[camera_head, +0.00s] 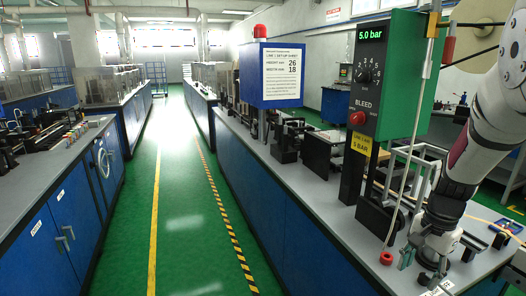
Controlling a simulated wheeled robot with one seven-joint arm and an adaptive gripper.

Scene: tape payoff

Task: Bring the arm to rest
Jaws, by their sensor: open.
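My arm comes down from the upper right, in front of the right-hand bench. My gripper (432,276) is at the lower right, pointing down close to the grey bench top (345,235), near its front edge. It is open, and I see nothing held in it. The fingertips are small and partly dark, so I cannot tell whether they touch the bench.
A green-and-black panel (371,100) reading 5.0 bar, with a dial and a red BLEED knob (357,118), stands left of my arm. A white rod (408,150) rises between them. A blue box (270,75) stands farther back. The green aisle (185,220) is clear.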

